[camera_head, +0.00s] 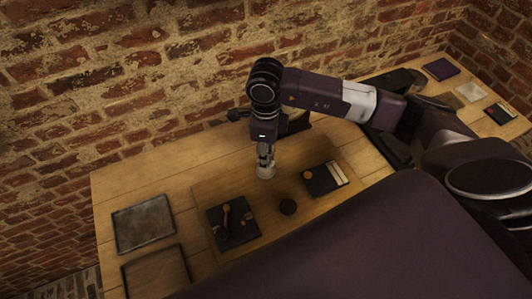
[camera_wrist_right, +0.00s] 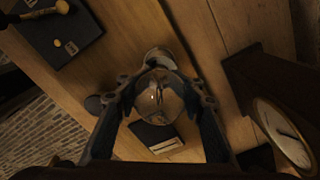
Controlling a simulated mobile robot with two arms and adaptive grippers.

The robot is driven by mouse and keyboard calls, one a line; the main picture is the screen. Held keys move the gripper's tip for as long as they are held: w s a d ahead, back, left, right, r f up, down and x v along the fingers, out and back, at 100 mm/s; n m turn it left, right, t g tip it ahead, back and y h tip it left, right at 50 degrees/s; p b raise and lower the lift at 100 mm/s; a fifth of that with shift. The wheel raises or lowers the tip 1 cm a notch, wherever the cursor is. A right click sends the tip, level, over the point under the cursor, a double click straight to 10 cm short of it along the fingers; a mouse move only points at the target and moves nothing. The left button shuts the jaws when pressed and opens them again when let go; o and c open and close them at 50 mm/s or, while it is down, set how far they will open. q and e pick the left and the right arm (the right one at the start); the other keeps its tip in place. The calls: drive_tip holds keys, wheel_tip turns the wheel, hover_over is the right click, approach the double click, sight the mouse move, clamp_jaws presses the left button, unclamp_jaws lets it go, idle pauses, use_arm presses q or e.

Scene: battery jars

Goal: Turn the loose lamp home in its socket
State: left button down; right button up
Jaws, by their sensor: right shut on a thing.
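The lamp (camera_wrist_right: 158,98) is a clear glass bulb between the fingers of my right gripper (camera_wrist_right: 160,100) in the right wrist view. The right gripper (camera_head: 265,153) points down over the wooden board in the head view and is shut on the lamp. A pale round socket (camera_head: 266,172) stands directly below the fingers. Its rim also shows just beyond the bulb in the wrist view (camera_wrist_right: 160,56). The lamp's base is hidden, so I cannot tell how deep it sits. My left gripper is in neither view.
A black switch base with brass parts (camera_head: 234,232) lies left of the socket. A dark box with a pale label (camera_head: 325,179) and a small black disc (camera_head: 288,207) are close on the right. Two trays (camera_head: 145,223) lie at the left. A round dial (camera_wrist_right: 284,130) stands near the gripper.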

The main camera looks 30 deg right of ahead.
drive_tip(key=shift+m, duration=0.9)
drive_tip(key=m, duration=0.4)
drive_tip(key=shift+m, duration=1.2)
